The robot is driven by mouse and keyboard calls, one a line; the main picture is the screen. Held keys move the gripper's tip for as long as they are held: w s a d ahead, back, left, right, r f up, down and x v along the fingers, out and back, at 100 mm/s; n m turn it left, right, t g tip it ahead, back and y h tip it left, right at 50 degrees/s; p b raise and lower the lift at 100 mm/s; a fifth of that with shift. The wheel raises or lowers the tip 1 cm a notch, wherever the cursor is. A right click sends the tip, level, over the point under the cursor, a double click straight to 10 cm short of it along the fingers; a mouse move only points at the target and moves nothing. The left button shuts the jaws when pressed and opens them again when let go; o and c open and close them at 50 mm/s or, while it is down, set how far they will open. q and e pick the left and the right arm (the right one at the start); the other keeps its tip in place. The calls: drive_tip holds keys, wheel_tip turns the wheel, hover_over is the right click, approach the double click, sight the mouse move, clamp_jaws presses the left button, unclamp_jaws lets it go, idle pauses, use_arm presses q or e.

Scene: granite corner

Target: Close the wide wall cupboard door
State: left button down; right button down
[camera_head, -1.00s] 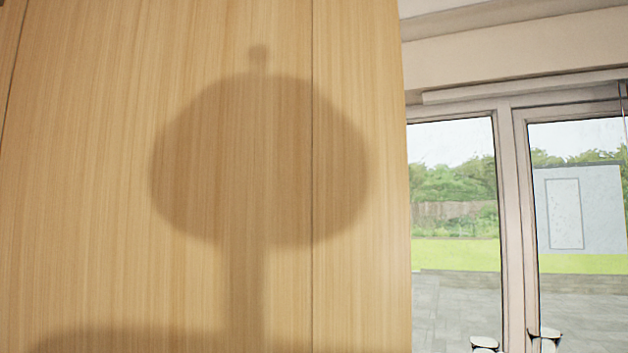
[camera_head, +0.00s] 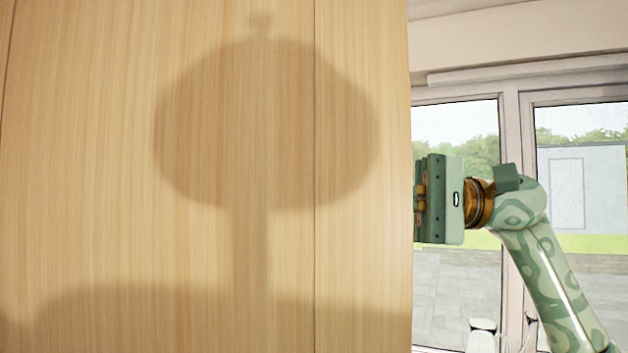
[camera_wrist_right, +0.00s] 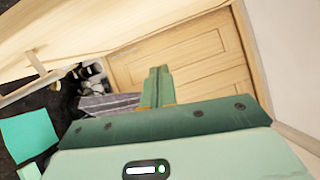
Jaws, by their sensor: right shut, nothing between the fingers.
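A large light-wood panel (camera_head: 120,230) fills the left and middle of the head view, very close. A vertical seam divides it. I cannot tell for sure whether it is the wide wall cupboard's door or its side; no handle or hinge shows. My right gripper (camera_head: 420,200) is just right of the panel's right edge, pointing left, and its tips seem partly hidden by that edge. In the right wrist view its green fingers (camera_wrist_right: 157,88) are together and empty, above a panelled wooden front (camera_wrist_right: 200,55). Contact with the panel cannot be made out. My left gripper is out of view.
Glazed doors (camera_head: 515,200) with a garden outside stand behind my right arm. In the wrist view, a pale wooden surface (camera_wrist_right: 110,30) slopes across the top, a turquoise flat thing (camera_wrist_right: 30,133) lies at the left, and a pale wall (camera_wrist_right: 290,70) stands at the right.

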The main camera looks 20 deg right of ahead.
sight(312, 185)
drive_tip(key=shift+n+h, duration=0.5)
drive_tip(key=shift+h, duration=0.1)
drive_tip(key=a+p, duration=0.1)
drive_tip(key=a, duration=0.2)
drive_tip(key=a+r+p, duration=0.1)
drive_tip(key=a, duration=0.2)
drive_tip(key=s+a+p, duration=0.1)
drive_tip(key=a, duration=0.2)
drive_tip(key=shift+s+a+r, duration=0.1)
drive_tip(key=shift+a+r, duration=0.05)
drive_tip(key=shift+a, duration=0.2)
drive_tip(key=shift+s+a, duration=0.15)
drive_tip(key=shift+s, duration=0.1)
drive_tip(key=shift+w, duration=0.1)
drive_tip(key=shift+p, duration=0.35)
